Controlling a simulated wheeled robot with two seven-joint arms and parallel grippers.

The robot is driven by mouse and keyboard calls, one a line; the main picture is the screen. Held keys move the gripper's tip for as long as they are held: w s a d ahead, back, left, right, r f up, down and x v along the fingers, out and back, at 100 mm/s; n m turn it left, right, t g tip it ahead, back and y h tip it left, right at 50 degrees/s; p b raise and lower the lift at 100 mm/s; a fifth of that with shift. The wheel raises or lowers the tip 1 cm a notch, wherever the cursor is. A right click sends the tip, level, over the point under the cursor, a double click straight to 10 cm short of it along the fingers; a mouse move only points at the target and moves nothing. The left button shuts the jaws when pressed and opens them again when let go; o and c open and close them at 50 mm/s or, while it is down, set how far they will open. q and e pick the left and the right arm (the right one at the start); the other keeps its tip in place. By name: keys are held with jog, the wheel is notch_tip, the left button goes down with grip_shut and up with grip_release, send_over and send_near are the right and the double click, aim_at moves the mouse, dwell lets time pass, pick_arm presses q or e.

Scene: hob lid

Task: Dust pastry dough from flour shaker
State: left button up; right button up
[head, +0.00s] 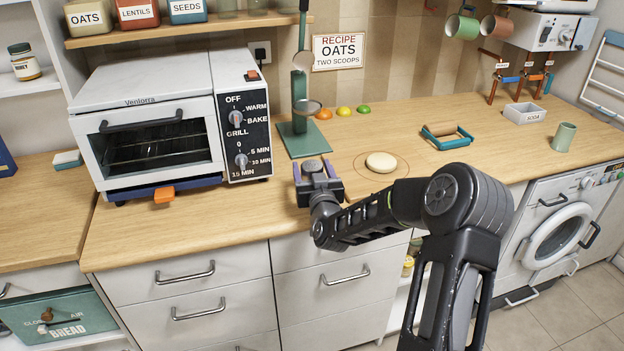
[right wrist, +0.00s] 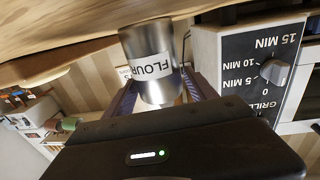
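The flour shaker (right wrist: 148,50), a metal can with a white FLOUR label, stands between the fingers of my right gripper (head: 318,178). My left gripper is not in view.
A toaster oven (head: 160,130) stands left on the wooden counter (head: 230,215). Counter around the dough is clear.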

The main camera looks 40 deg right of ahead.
jog(key=c, duration=1.3)
jog(key=shift+o, duration=0.2)
jog(key=shift+r, duration=0.15)
notch_tip(320, 180, up, 10)
jog(key=shift+f+b, duration=0.1)
jog(key=shift+b, duration=0.5)
